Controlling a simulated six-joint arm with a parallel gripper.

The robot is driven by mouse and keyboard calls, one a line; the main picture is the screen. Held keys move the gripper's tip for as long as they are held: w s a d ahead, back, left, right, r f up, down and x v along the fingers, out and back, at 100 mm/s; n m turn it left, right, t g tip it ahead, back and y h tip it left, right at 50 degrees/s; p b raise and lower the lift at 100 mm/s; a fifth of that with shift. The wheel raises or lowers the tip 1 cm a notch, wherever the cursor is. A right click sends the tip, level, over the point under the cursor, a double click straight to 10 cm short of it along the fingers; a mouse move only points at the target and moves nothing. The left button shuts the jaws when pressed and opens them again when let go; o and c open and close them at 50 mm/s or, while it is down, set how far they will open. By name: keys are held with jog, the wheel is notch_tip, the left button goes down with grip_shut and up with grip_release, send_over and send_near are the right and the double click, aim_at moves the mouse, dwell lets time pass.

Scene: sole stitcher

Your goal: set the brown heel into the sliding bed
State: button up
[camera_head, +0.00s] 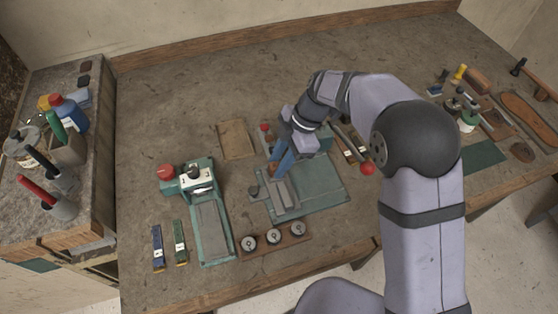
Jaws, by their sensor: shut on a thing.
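My gripper (278,168), with blue fingers, points down over the green machine plate in the middle of the bench. It is shut on the small brown heel (272,169), of which only a little shows at the fingertips. The grey sliding bed (284,198) lies on the green plate (325,187), just in front of the fingertips. The heel looks to be at or just above the bed's far end; I cannot tell whether they touch. My arm and gripper hide part of the machine behind.
A second green machine (212,225) with a red knob stands to the left. A wooden holder with three round spools (273,238) lies in front. A brown board (236,139) lies behind on the left. Tools and a sole (528,117) are at the right. The bench's back left is clear.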

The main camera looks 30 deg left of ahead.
jog(key=shift+f+b, duration=0.4)
jog(key=shift+f, duration=0.1)
jog(key=o, duration=0.8)
jog(key=shift+c, duration=0.2)
jog(key=p+v, duration=0.6)
jog(key=v, duration=0.5)
dwell(0.6)
